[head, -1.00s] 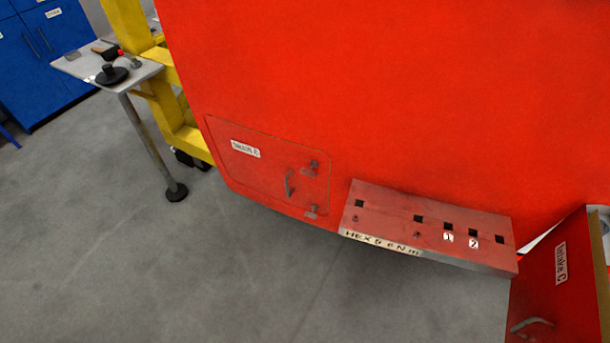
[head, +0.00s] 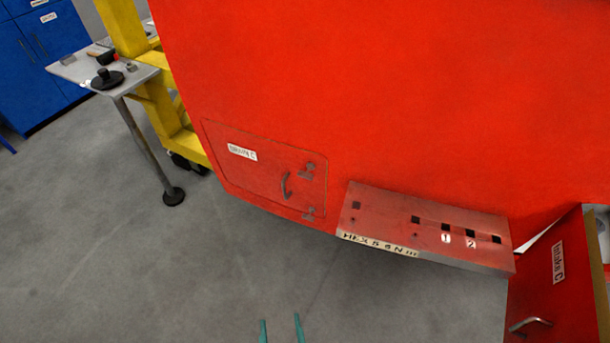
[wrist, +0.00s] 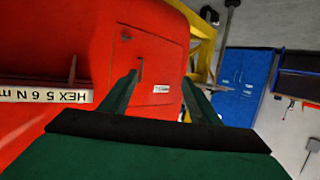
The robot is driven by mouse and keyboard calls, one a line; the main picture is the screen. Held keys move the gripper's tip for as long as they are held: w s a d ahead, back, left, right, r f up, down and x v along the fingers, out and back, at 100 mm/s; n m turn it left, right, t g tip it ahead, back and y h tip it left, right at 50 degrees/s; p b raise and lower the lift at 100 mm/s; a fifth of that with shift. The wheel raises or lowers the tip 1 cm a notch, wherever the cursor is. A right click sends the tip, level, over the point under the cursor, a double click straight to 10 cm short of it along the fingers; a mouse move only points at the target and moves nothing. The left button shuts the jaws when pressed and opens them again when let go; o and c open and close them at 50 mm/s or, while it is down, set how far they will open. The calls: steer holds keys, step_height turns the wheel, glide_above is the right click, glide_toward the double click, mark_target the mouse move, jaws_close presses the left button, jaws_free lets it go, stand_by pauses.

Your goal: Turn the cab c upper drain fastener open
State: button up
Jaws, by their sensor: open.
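The red drain C panel (head: 260,180) sits low on the red nosecone, with a white label at its upper left and a curved grey handle (head: 286,186). The upper drain fastener (head: 308,170) is a small grey fitting near the panel's upper right corner. The lower fastener (head: 311,213) is near its lower right corner. My gripper (head: 281,328) shows as two green fingertips at the bottom of the head view, apart from the panel and below it. In the wrist view the gripper (wrist: 160,92) is open and empty, with the panel (wrist: 163,62) beyond the fingers.
A red ledge (head: 425,228) with square holes and a torque label juts out right of the panel. The open Intake C door (head: 556,275) stands at far right. A grey side table (head: 105,72), yellow frame (head: 180,140) and blue cabinet (head: 40,60) are left. The floor in front is clear.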

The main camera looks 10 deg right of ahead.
steer(key=w+h, duration=0.1)
steer(key=w, duration=0.8)
steer(key=m+h, duration=0.7)
steer(key=h, duration=0.2)
glide_toward(304, 177)
steer(key=x, duration=1)
steer(key=shift+w+d, duration=0.2)
steer(key=shift+w, duration=0.1)
steer(key=c, duration=1.1)
